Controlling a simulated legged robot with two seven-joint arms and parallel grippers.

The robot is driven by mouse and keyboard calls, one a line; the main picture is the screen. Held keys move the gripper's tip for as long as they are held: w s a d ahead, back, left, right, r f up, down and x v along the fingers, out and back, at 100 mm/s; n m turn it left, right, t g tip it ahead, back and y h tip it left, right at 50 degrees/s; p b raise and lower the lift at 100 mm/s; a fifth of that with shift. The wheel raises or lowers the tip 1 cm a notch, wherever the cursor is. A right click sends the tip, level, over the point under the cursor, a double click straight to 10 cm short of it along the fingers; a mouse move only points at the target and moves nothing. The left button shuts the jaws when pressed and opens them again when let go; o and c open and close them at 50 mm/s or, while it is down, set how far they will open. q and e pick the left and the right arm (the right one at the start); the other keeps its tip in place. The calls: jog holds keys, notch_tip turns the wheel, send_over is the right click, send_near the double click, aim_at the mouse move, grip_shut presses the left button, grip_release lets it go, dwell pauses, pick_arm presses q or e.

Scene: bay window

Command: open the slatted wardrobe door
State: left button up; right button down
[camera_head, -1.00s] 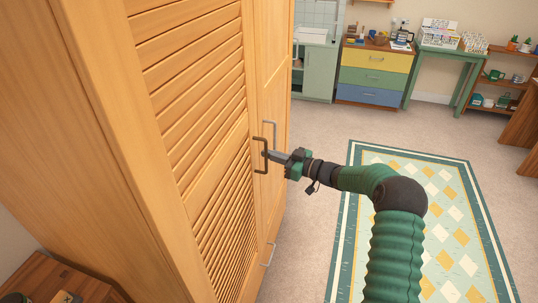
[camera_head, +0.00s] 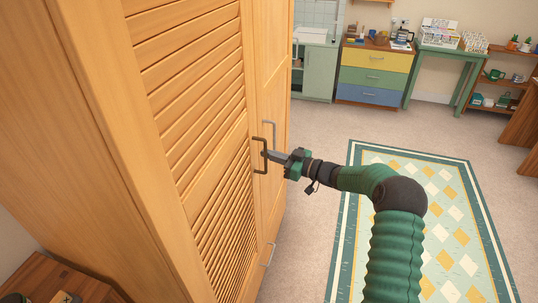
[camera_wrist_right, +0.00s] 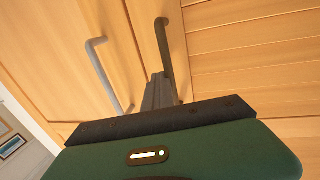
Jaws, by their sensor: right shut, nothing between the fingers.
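The wooden wardrobe's slatted door (camera_head: 195,95) fills the left of the head view and looks closed. Its dark bar handle (camera_head: 254,157) stands near the door's right edge. My right gripper (camera_head: 267,155) is at this handle, with its shut fingertips reaching into or beside the handle's loop. In the right wrist view the shut fingers (camera_wrist_right: 160,90) lie against or very near the dark handle (camera_wrist_right: 162,40); exact contact is unclear. Nothing shows between the fingers. My left gripper is not in view.
The neighbouring plain door (camera_head: 271,85) has a grey handle (camera_wrist_right: 98,65) close by. A patterned rug (camera_head: 460,235) lies on the right. A drawer chest (camera_head: 374,75) and green table (camera_head: 440,55) stand at the back. Floor before the wardrobe is clear.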

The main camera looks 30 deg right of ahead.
jog(key=c, duration=1.8)
grip_release()
jog(key=shift+a+r, duration=0.35)
jog(key=shift+a, duration=0.5)
jog(key=shift+o, duration=1.3)
jog(key=shift+d, duration=0.15)
jog(key=shift+s+d+f, duration=0.1)
jog(key=shift+s, duration=0.05)
jog(key=p+v, duration=0.2)
jog(key=v, duration=0.6)
jog(key=shift+s+d+p, duration=0.25)
jog(key=shift+p, duration=0.05)
jog(key=shift+p+v, duration=0.45)
jog(key=shift+v, duration=1.95)
jog(key=shift+o, duration=0.2)
jog(key=shift+v, duration=1.85)
jog(key=shift+s+d+r+p, duration=0.15)
jog(key=shift+s+d+p, duration=0.05)
jog(key=shift+s, duration=0.2)
jog(key=shift+s+d+r+p, duration=0.1)
jog(key=shift+s+d+p, duration=0.1)
jog(key=shift+s, duration=0.2)
